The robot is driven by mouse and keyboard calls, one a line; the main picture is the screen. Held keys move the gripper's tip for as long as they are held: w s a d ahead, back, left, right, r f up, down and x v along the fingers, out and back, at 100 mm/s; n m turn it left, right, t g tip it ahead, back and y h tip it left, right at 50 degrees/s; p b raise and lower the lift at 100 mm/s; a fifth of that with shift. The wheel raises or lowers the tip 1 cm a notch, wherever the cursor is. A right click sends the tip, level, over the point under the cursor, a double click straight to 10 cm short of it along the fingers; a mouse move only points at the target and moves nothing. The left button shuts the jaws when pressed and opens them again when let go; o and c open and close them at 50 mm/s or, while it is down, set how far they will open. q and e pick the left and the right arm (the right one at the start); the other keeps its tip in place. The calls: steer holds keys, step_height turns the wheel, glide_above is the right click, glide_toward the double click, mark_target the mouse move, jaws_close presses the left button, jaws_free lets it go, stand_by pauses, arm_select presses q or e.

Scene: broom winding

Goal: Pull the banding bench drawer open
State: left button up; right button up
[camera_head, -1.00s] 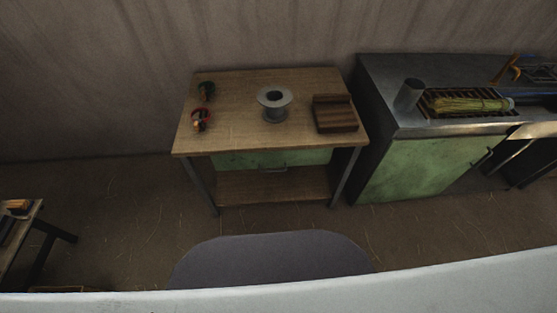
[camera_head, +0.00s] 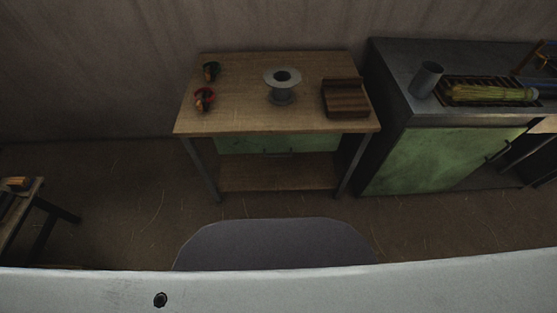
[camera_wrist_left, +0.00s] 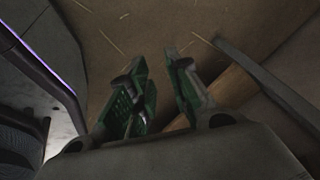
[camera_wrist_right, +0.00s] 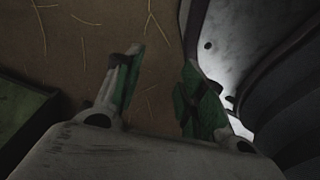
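The banding bench (camera_head: 230,118) is a wooden-topped table on dark metal legs in the head view, ahead of me. Its green drawer (camera_head: 236,144) sits under the top and looks shut, with a small bar handle near its middle. Neither gripper shows in the head view. In the left wrist view my left gripper (camera_wrist_left: 158,70) is open and empty above the floor. In the right wrist view my right gripper (camera_wrist_right: 163,72) is open and empty, also above the floor. Both are apart from the drawer.
On the bench stand a grey spool (camera_head: 282,88), a brown wooden block (camera_head: 345,99) and small red and green items (camera_head: 205,98). A metal cabinet with a green door (camera_head: 432,160) stands close on the right. Another table (camera_head: 38,200) is at far left. Floor before the bench is clear.

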arm_select(q)
steer(key=w+d+r+m+t+b, duration=0.1)
steer(key=w+d+r+m+b, duration=0.15)
steer(key=w, duration=0.35)
steer(key=w+d+r+m+t+b, duration=0.1)
steer(key=w+d+r+t, duration=0.15)
steer(key=w, duration=0.35)
arm_select(e)
steer(key=w+a+r+b, duration=0.45)
steer(key=w+r, duration=0.25)
steer(key=w, duration=0.2)
arm_select(q)
steer(key=m+t+h+b, duration=0.6)
steer(key=m+b, duration=0.1)
steer(key=m, duration=0.4)
glide_toward(278, 156)
steer(key=f+v, duration=0.1)
steer(key=v, duration=0.3)
steer(key=shift+w+r+n, duration=0.2)
steer(key=shift+n, duration=0.05)
arm_select(e)
step_height(278, 156, up, 14)
steer(key=w+a+t+y, duration=0.1)
steer(key=w+a, duration=0.1)
steer(key=shift+w, duration=0.35)
arm_select(q)
steer(key=shift+w, duration=0.15)
arm_select(e)
steer(key=shift+a+f, duration=0.1)
